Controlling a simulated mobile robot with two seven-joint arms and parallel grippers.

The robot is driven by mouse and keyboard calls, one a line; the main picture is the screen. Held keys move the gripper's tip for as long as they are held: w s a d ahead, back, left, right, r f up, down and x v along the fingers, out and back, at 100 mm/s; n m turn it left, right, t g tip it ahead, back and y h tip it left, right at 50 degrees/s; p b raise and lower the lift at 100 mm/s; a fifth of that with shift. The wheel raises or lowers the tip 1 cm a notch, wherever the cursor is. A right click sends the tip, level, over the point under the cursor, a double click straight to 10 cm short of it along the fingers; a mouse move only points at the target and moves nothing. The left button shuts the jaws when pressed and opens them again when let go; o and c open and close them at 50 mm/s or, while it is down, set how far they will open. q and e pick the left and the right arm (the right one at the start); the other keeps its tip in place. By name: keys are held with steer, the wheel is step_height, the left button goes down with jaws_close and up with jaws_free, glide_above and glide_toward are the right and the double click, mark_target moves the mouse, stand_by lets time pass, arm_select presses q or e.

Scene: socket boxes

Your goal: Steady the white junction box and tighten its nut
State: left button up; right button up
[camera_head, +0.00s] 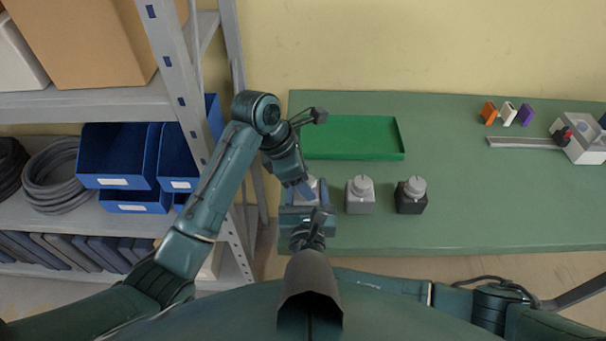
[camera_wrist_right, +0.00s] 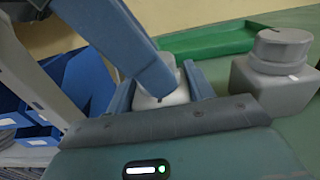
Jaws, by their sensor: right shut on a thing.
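The white junction box (camera_head: 314,184) stands at the left end of the table's front part, mostly hidden by my two grippers. My right gripper (camera_head: 306,212) is shut on its body from the front side. In the right wrist view the white box (camera_wrist_right: 163,92) sits between the two blue fingers of that gripper (camera_wrist_right: 160,98). My left gripper (camera_head: 305,188) reaches down from above, its blue fingers at the top of the box. The nut is hidden behind them, and I cannot tell whether they are closed on it.
A grey box (camera_head: 360,199) and a dark box (camera_head: 410,202), each with a round nut on top, stand to the right. A green tray (camera_head: 402,157) lies behind. Small coloured pieces (camera_head: 508,113) and a grey-white fixture (camera_head: 583,150) are far right. A shelf (camera_head: 90,103) stands left.

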arm_select(q)
steer(key=c, duration=0.9)
steer(key=shift+c, duration=0.2)
steer(key=shift+m, duration=0.4)
steer(key=m, duration=0.1)
steer(key=m+g, duration=0.2)
steer(key=m, duration=0.1)
steer(key=shift+w, duration=0.25)
steer(key=m+g, duration=0.1)
steer(key=m, duration=0.4)
steer(key=shift+w+d+g+y, duration=0.1)
steer(key=shift+w+g+y, duration=0.05)
steer(key=shift+g+y, duration=0.25)
steer(key=m+y, duration=0.1)
steer(key=m, duration=0.2)
steer(key=m+g, duration=0.1)
steer(key=m, duration=0.1)
steer(key=shift+w+d+m+y, duration=0.1)
steer(key=shift+d+m+y, duration=0.05)
steer(key=shift+m+y, duration=0.25)
steer(key=shift+d+m+g+y, duration=0.1)
steer(key=shift+m+g+y, duration=0.2)
steer(key=shift+m, duration=0.7)
steer(key=shift+d+m+g+y, duration=0.1)
steer(key=shift+m+y, duration=0.3)
steer(key=shift+m, duration=0.6)
